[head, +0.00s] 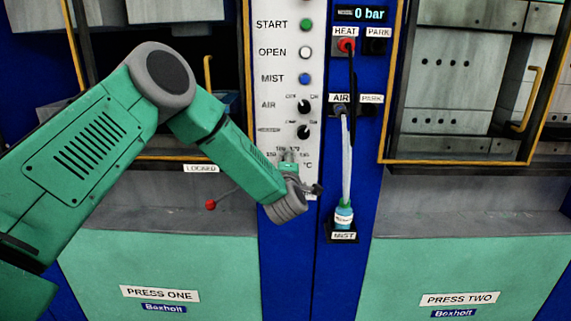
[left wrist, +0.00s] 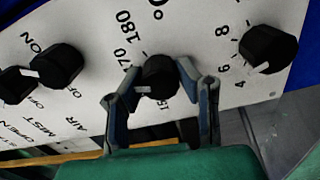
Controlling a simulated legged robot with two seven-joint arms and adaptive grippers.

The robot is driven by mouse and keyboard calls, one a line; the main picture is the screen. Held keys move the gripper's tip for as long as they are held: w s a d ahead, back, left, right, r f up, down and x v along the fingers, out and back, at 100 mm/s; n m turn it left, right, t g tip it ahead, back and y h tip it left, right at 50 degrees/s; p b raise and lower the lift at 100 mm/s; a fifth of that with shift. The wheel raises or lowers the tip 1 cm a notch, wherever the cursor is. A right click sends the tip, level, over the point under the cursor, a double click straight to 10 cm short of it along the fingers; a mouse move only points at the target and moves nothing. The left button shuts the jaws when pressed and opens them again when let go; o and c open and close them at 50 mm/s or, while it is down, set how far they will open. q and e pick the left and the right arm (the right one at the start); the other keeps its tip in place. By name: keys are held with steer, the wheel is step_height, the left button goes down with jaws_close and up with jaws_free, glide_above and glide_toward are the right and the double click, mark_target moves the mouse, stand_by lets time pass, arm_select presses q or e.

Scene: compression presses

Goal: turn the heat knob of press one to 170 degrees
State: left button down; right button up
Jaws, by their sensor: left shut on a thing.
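The heat knob (left wrist: 159,80) is a black round knob on the white panel, amid a degree scale, in the left wrist view. My left gripper (left wrist: 160,72) has one finger on each side of it and is shut on it. Its white pointer mark faces left in that view, on the side between the 170 label (left wrist: 122,58) and a partly covered label starting with 15. The left finger hides part of the scale there. In the head view my left gripper (head: 288,160) covers the knob at the lower panel of press one (head: 159,294). My right gripper is not in view.
Another numbered knob (left wrist: 268,50) sits to the right in the wrist view, and the air switches (left wrist: 58,64) to the left. START (head: 306,25), OPEN and MIST buttons are above in the head view. Hoses (head: 346,165) hang right of the panel. A red-tipped lever (head: 211,204) stands left.

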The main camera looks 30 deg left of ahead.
arm_select(q)
steer(key=shift+s+d+f+m, duration=0.1)
steer(key=shift+d+f+m, duration=0.3)
steer(key=shift+m, duration=0.5)
steer(key=c, duration=1.3)
jaws_free()
steer(key=shift+o, duration=0.6)
steer(key=shift+r, duration=0.1)
steer(key=v, duration=1.1)
steer(key=shift+s+d, duration=0.2)
steer(key=shift+s, duration=0.05)
